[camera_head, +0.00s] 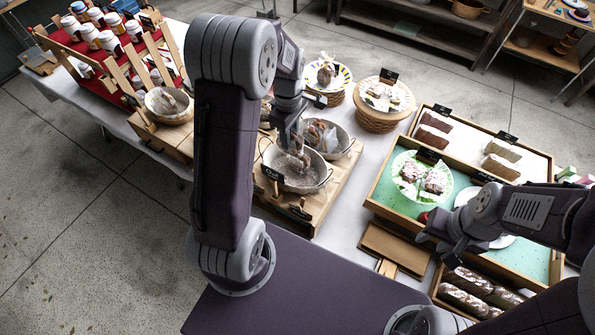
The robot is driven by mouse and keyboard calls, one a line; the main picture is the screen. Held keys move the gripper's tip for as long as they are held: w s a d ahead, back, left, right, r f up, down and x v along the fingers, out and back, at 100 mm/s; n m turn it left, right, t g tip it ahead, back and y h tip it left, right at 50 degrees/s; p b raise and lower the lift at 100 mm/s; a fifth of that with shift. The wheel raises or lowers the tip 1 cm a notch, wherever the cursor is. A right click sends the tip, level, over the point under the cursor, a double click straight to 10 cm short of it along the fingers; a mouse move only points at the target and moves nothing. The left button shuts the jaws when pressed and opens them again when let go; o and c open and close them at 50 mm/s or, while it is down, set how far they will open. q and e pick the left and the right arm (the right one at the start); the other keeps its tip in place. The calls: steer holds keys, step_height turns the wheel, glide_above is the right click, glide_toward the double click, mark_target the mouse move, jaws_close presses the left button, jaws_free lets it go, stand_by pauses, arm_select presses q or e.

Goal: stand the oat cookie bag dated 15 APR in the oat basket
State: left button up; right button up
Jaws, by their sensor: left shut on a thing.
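My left gripper (288,124) points down and is shut on a small clear bag of brown cookies (297,156). The bag hangs roughly upright over or inside a round metal basket (309,181). Whether it touches the basket's bottom cannot be told. A black tag (272,174) at the basket's front seems to read "Oat". The date on the bag is not legible. My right gripper (447,240) is over the front edge of the green tray at the right; its finger opening is not clear.
Behind stands another basket (345,149) with bagged cookies; a third (168,116) is at left. Baskets share a wooden board (325,203). A green tray (388,200) holding a plate of cakes is right. Bare cloth (352,205) lies between. Jars fill a red rack behind left.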

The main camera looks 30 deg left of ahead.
arm_select(q)
steer(key=shift+s, duration=0.2)
steer(key=f, duration=0.3)
steer(key=w+f+p, duration=0.1)
steer(key=f, duration=0.2)
steer(key=shift+w, duration=0.1)
steer(key=f, duration=0.5)
steer(key=shift+s+f, duration=0.15)
steer(key=shift+s, duration=0.05)
steer(key=o, duration=0.9)
steer(key=shift+s, duration=0.1)
